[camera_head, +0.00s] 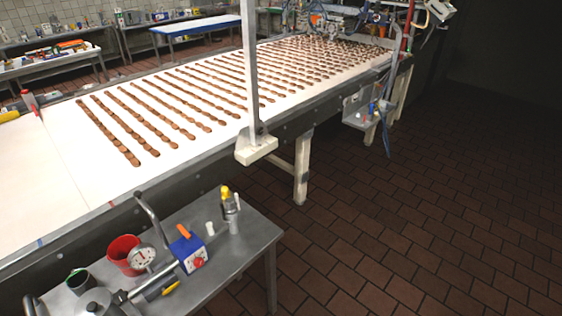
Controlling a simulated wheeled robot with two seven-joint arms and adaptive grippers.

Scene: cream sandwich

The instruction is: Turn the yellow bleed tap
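A metal pipe assembly with a round white dial gauge (142,258) and a blue box with an orange lever and red knob (189,254) lies on the small grey metal table in the lower left. A small yellow piece (170,288) sits beside the pipe, close to the tabletop. A second yellow part (225,192) tops an upright silver fitting (230,214) at the table's far end. I cannot tell for certain which yellow part is the bleed tap. Neither of my grippers is in view.
The small table (247,250) also holds a red cup (123,250) and a dark cup (79,281). A long conveyor with rows of brown biscuits (120,139) runs behind it, with a pale upright post (250,80). The brick-red tiled floor (420,220) to the right is clear.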

